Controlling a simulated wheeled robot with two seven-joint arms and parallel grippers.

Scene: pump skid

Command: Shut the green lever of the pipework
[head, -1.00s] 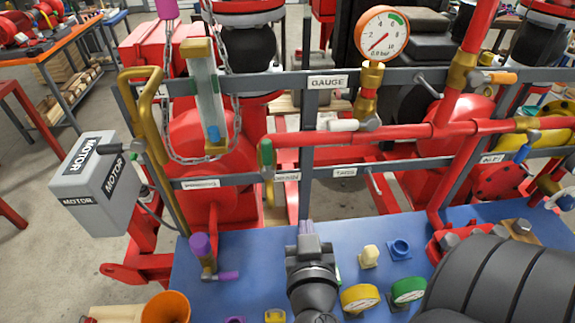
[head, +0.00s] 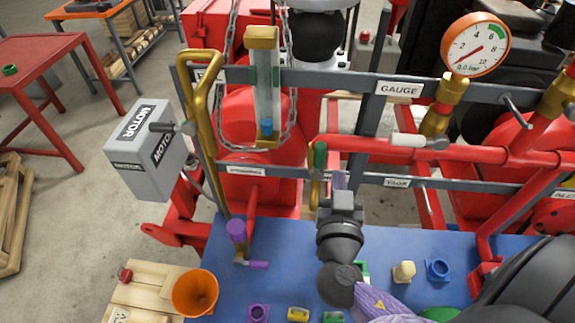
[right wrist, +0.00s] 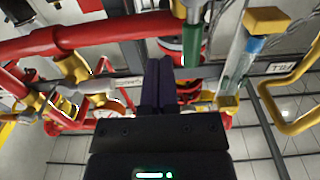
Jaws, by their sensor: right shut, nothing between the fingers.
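The green lever (head: 319,157) is on a brass fitting at the left end of the red pipe (head: 420,149), its green grip running roughly up and down. It also shows in the right wrist view (right wrist: 192,44), just right of my fingers. My right gripper (head: 340,181) is shut and empty, just right of and slightly below the lever in the head view. Its dark fingers (right wrist: 158,66) point towards the pipework in the wrist view. I cannot tell whether they touch the lever. My left gripper is not in view.
A gauge (head: 475,47) and a white-handled valve (head: 408,140) are to the right. A glass tube (head: 266,85), chain and bent brass pipe (head: 203,110) are to the left, beside the grey motor box (head: 148,150).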

